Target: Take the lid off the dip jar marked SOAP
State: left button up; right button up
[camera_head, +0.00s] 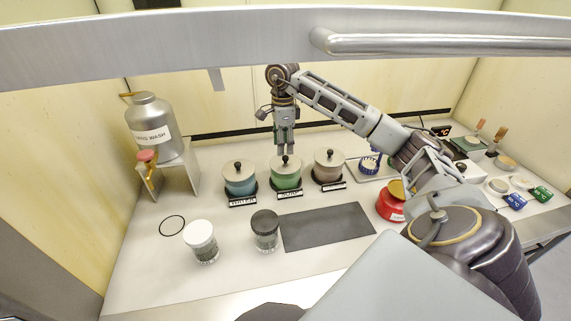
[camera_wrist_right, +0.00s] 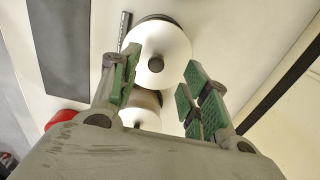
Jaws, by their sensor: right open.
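Three lidded dip jars stand in a row in the head view. The middle one, a green jar (camera_head: 286,180) whose small label appears to read SOAP, has a pale lid (camera_head: 277,164) with a black knob, seated on top. My right gripper (camera_head: 284,143) points down above and slightly behind this jar, open and empty, apart from the knob. In the right wrist view, a pale round lid with a dark knob (camera_wrist_right: 156,64), seemingly the green jar's, shows between and beyond the open fingers (camera_wrist_right: 160,88). A second lid (camera_wrist_right: 142,116) is partly hidden by the gripper. My left gripper is out of view.
The blue WATER jar (camera_head: 239,186) and a brownish jar (camera_head: 329,172) flank the green one closely. In front are a dark mat (camera_head: 328,228), a black-lidded jar (camera_head: 266,235) and a white-lidded jar (camera_head: 203,248). A red container (camera_head: 388,205) stands right; a wash tank (camera_head: 151,118) stands left.

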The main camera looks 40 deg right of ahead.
aim_at(285, 157)
jog(key=shift+f, duration=0.1)
dwell(0.3)
jog(key=shift+s+d+f, duration=0.15)
jog(key=shift+s+f, duration=0.05)
jog(key=shift+f, duration=0.55)
jog(key=shift+s+d+f, duration=0.1)
jog(key=shift+s+f, duration=0.1)
jog(key=shift+f, duration=0.5)
jog(key=shift+f+p, duration=0.3)
jog(key=shift+f, duration=0.8)
jog(key=shift+c, duration=0.5)
grip_shut()
